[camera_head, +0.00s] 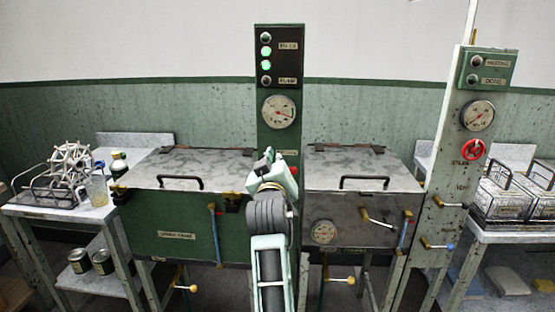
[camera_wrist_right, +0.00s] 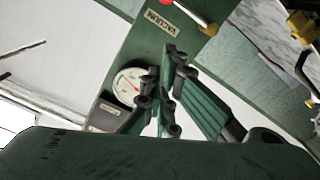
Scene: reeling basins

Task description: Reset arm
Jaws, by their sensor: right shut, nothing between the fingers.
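My right arm rises from the bottom middle of the head view. Its gripper (camera_head: 268,160) is in front of the dark green control column (camera_head: 279,60), between two lidded basins. In the right wrist view the gripper's fingers (camera_wrist_right: 170,95) are together and hold nothing. Behind them are a round white gauge (camera_wrist_right: 130,86) and a panel with a VACUUM label (camera_wrist_right: 163,21). The arm hides the lower part of the column. My left gripper is not in view.
The left basin's lid (camera_head: 190,165) and the right basin's lid (camera_head: 362,172) are down. Lever handles stick out from their fronts. A left side table (camera_head: 60,211) holds a wheel and a jug (camera_head: 97,191). A valve post (camera_head: 466,150) stands right, near wire baskets (camera_head: 507,197).

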